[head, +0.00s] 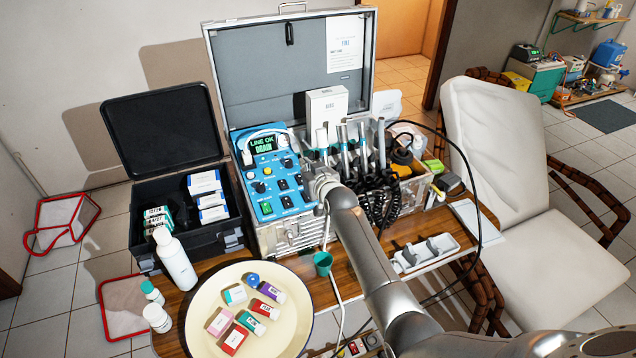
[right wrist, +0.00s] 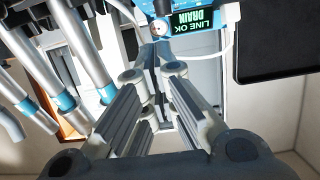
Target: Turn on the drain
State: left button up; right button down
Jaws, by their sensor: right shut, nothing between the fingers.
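The blue control panel (head: 254,188) is on the front of the open metal case, with several knobs, buttons and rocker switches. Its lit display (head: 263,145) reads "LINE OK DRAIN"; the display (right wrist: 194,20) also shows upside down in the right wrist view. My right gripper (head: 309,168) is at the panel's right edge, beside the dental handpieces. In the right wrist view my right gripper (right wrist: 153,52) is shut and empty, its tips close to a pale knob (right wrist: 160,26) by the display. I cannot tell whether they touch it. My left gripper is out of view.
The handpieces (head: 363,147) with coiled hoses stand close right of my gripper. A cream round tray (head: 204,338) with small boxes lies in front. A white bottle (head: 175,260) and an open black case (head: 164,101) are at left. A green cup (head: 323,263) is below the panel.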

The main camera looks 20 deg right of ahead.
jog(key=shift+s+d+f, duration=0.1)
jog(key=shift+s, duration=0.7)
jog(key=s+b, duration=0.1)
jog(key=s, duration=0.5)
jog(key=shift+r, duration=0.35)
jog(key=shift+s+d, duration=0.1)
jog(key=shift+s, duration=0.05)
